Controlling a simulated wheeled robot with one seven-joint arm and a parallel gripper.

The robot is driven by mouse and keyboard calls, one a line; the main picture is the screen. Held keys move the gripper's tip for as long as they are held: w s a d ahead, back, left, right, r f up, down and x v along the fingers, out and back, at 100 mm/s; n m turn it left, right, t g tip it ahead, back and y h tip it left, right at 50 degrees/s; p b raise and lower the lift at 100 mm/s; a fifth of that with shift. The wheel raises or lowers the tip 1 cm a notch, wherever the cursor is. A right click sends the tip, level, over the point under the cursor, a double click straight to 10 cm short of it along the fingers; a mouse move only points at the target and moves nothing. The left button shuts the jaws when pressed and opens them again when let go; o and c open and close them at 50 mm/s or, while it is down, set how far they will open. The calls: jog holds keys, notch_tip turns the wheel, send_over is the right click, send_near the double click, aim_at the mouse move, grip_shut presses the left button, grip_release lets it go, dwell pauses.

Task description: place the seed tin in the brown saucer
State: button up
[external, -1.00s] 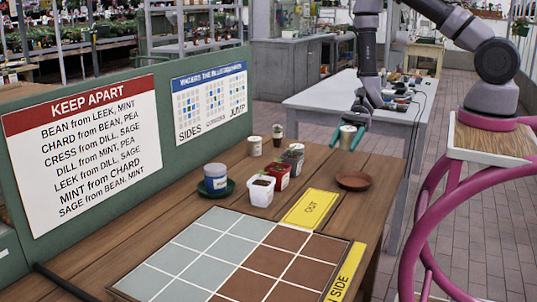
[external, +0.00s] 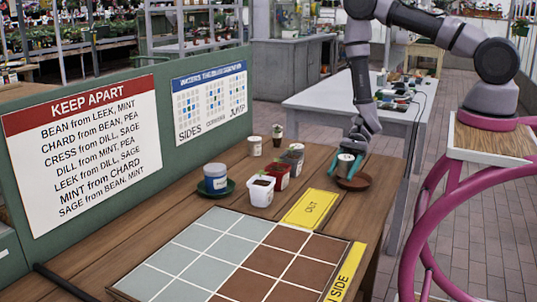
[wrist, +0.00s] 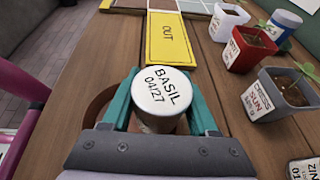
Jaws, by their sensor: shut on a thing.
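My gripper (external: 349,170) is shut on the seed tin (external: 345,163), a small tin with a white lid. In the wrist view the lid of the tin (wrist: 161,90) reads "BASIL 04/27", and the teal fingers hold its sides. The brown saucer (external: 362,184) is on the table just under the tin. In the wrist view the saucer's rim (wrist: 97,107) shows to the left of the tin, partly hidden by my gripper. The tin looks upright. I cannot tell whether its bottom touches the saucer.
A yellow OUT card (external: 312,208) lies beside the saucer. A blue-and-white tin (external: 215,179) sits in a green saucer (external: 229,188). Another tin (external: 254,146) stands farther back.

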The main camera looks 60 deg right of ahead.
jog(key=shift+f, duration=0.3)
jog(key=o, duration=1.4)
jog(key=shift+r, duration=0.15)
